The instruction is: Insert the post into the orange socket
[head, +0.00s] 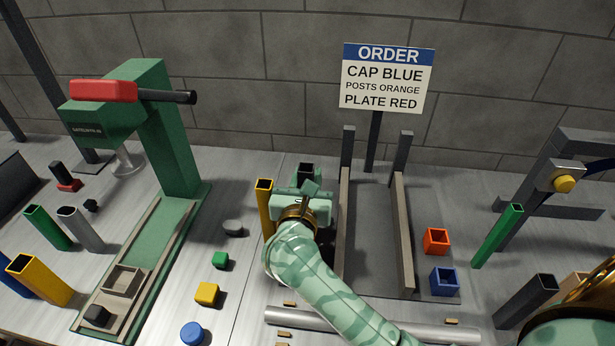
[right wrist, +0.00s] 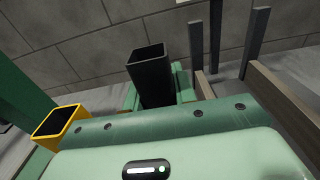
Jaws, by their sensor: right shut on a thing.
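My right gripper (head: 312,192) is at the middle of the bench, left of the grey slot between two rails. It is shut on a black square post (head: 305,168), whose hollow top shows upright above the jaws. The black post also stands just beyond the gripper body in the right wrist view (right wrist: 148,76). Its lower end is hidden. The orange socket (head: 436,241), a small open square box, sits right of the right rail, apart from the post. A blue socket (head: 444,282) is just nearer. My left gripper is not in view.
A yellow post (head: 265,208) stands close left of my right gripper, and in the right wrist view (right wrist: 58,122). A green press (head: 160,130) is at left. A green post (head: 497,236) and a dark post (head: 525,300) lean at right. Rails (head: 402,230) stand between gripper and socket.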

